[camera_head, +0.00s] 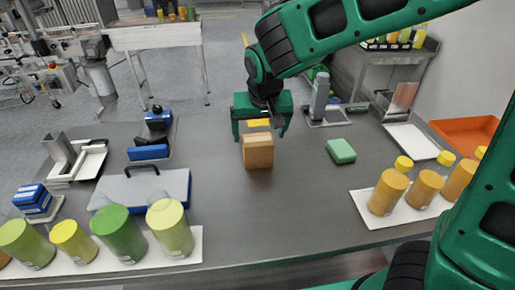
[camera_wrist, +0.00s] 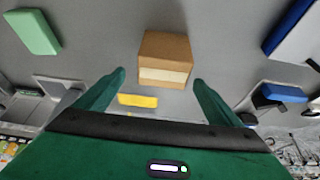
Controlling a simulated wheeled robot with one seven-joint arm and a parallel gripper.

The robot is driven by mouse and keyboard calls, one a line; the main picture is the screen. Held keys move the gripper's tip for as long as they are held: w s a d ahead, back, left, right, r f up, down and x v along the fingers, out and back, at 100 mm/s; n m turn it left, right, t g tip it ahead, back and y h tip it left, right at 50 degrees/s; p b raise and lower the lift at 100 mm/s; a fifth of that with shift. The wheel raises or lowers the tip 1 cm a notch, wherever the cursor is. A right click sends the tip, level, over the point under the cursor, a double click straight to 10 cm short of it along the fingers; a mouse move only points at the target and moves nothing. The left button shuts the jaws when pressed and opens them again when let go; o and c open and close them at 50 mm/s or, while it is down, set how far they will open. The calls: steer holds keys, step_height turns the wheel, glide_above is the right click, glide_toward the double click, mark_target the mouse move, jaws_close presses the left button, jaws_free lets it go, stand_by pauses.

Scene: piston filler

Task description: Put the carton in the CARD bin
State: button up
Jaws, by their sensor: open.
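The carton (camera_head: 258,151) is a small brown box standing on the grey table near its middle. It also shows in the wrist view (camera_wrist: 166,48), with a pale band on one side, just beyond my fingertips. My gripper (camera_head: 260,134) is open, with its fingers spread wider than the carton. In the wrist view my gripper (camera_wrist: 159,78) has nothing between its fingertips, and the carton lies just ahead of them. I cannot make out a bin marked CARD in either view.
A green block (camera_head: 341,151) lies right of the carton. A blue-edged board (camera_head: 140,187) lies to the left. An orange tray (camera_head: 466,134) is at the far right. A yellow piece (camera_wrist: 138,100) lies near the carton.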

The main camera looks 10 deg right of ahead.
steer(key=shift+w+a+f, duration=0.2)
steer(key=shift+f, duration=0.4)
steer(key=shift+w+a+f, duration=0.2)
steer(key=shift+f, duration=0.4)
steer(key=x, duration=0.4)
steer(key=shift+s+d, duration=0.2)
steer(key=shift+s, duration=0.1)
steer(key=shift+w+f, duration=0.25)
steer(key=shift+f, duration=0.4)
steer(key=c, duration=1.2)
steer(key=shift+r, duration=0.1)
